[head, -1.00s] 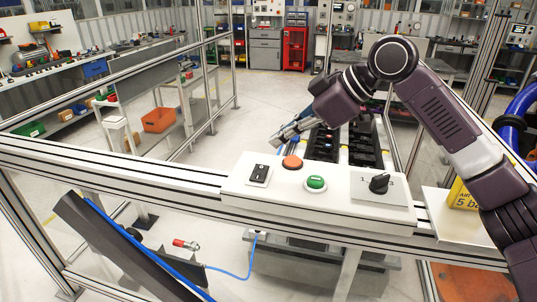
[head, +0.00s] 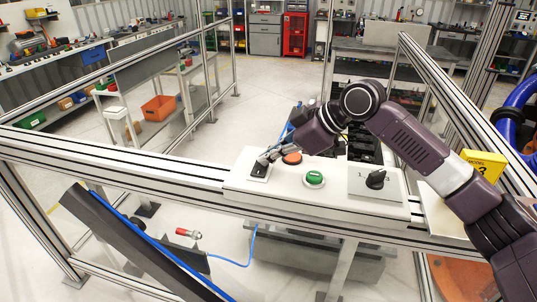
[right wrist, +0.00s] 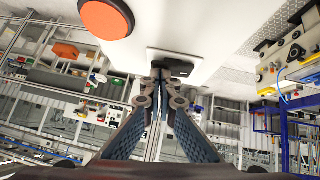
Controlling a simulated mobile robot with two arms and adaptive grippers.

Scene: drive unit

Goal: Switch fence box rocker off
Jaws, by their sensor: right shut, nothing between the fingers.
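The fence box (head: 325,203) is a white panel on the fence's top rail. Its black rocker (head: 258,172) is at the left end. My right gripper (head: 266,158) is shut and empty, with its fingertips at the rocker's upper part. In the right wrist view the closed fingertips (right wrist: 160,68) overlap the dark rocker plate (right wrist: 172,62) and partly hide it. I cannot tell for sure whether they touch it, nor which way the rocker is tipped. My left gripper is not in view.
Next to the rocker are an orange-red button (head: 292,158), a green button (head: 314,178) and a black rotary knob (head: 376,179). The orange button also shows large in the right wrist view (right wrist: 104,17). A yellow sign (head: 484,164) stands to the right.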

